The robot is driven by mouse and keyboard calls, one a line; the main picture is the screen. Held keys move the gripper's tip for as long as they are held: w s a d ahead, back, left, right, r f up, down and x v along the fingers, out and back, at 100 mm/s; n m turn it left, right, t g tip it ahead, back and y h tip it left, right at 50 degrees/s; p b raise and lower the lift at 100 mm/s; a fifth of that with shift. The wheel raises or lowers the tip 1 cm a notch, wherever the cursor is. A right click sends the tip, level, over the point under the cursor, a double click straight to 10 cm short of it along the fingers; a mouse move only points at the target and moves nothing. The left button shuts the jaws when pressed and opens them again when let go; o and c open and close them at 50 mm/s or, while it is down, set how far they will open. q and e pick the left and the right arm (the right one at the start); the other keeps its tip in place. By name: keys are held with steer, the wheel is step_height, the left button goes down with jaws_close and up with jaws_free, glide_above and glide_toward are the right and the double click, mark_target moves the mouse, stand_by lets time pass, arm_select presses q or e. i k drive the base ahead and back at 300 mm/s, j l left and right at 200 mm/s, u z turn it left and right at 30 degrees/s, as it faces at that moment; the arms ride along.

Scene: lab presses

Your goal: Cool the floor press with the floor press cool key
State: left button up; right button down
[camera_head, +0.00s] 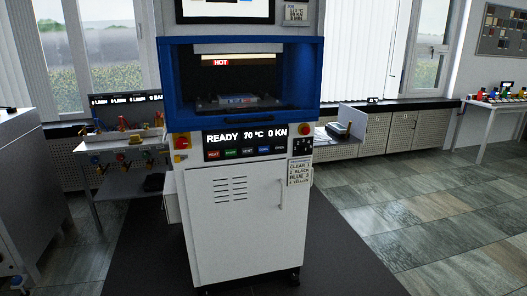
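The floor press (232,220) stands upright ahead of me, a white cabinet with a blue-framed chamber (315,80) on top. Its display (245,136) reads READY, 70 °C and 0 KN. A lit red HOT sign (221,63) shows inside the chamber, above a small block on the lower plate. Neither gripper shows.
A bench with valves (123,138) is at left and a grey cabinet (22,190) stands at far left. A white table (497,103) is at far right. The dark mat before the press and the tiled floor at right are clear.

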mark_target(262, 149)
steer(key=i+j+z, duration=0.15)
steer(key=i+j, duration=0.2)
steer(key=i+j+z, duration=0.1)
steer(key=i+j, duration=0.3)
steer(key=i+j+z, duration=0.15)
steer(key=i+j, duration=0.25)
steer(key=i+j+z, duration=0.1)
steer(key=i+j, duration=0.25)
steer(key=j, duration=0.15)
steer(key=i+j+z, duration=0.15)
steer(key=i+j, duration=0.2)
steer(key=i+j+z, duration=0.1)
steer(key=i+j, duration=0.2)
steer(key=j, duration=0.35)
